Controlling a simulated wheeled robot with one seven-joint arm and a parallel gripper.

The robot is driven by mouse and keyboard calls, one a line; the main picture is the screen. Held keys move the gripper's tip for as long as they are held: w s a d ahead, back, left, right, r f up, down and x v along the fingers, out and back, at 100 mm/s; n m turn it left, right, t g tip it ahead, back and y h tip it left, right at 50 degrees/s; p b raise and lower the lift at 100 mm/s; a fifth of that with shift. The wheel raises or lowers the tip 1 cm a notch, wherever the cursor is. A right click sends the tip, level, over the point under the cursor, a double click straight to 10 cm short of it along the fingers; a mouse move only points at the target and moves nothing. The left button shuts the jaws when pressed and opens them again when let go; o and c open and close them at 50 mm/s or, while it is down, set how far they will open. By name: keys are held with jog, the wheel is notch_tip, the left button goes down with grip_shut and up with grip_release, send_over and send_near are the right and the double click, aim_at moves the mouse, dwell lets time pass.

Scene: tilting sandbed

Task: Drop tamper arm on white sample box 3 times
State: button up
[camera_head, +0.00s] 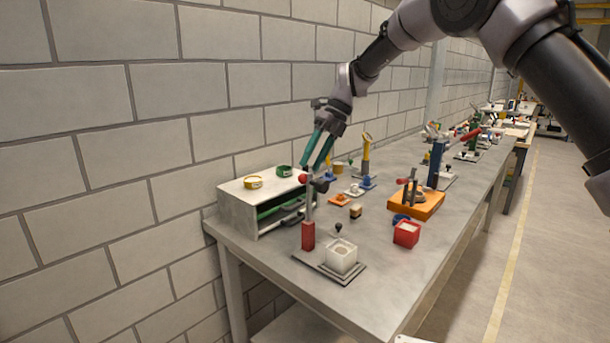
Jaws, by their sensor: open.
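The white sample box (342,255), filled with pale material, sits on a grey base plate (352,274) near the table's front end. Beside it on the left stands the tamper's post (308,235), red at the bottom and grey above. A red ball knob (303,178) shows at the post's top, by a short dark part that seems to be the tamper arm (321,186). My gripper (311,167) has green fingers, open and pointing down, just above the knob. I cannot tell whether they touch it. A small dark knob (338,227) shows behind the box.
A grey shelf unit (238,213) with yellow and green round containers on top stands left, close to the post. A red box (406,233) and an orange stand (416,204) are to the right. Several small items lie behind. A brick wall borders the table's left.

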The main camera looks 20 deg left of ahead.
jog(key=v, duration=0.4)
jog(key=shift+w+d+r, duration=0.15)
jog(key=shift+r, duration=0.2)
jog(key=s+d+r+n+t+y, duration=0.1)
jog(key=d+r+n+t, duration=0.25)
jog(key=d+r, duration=0.65)
jog(key=d+r+n+t, duration=0.2)
jog(key=d+r+n, duration=0.25)
jog(key=d, duration=1.25)
jog(key=s+d+f+n+t+h, duration=0.3)
jog(key=s+d+n+t, duration=0.3)
jog(key=s+d+n, duration=0.6)
jog(key=s+d, duration=0.6)
jog(key=d, duration=0.2)
jog(key=shift+s+d, duration=0.25)
jog(key=shift+d, duration=0.05)
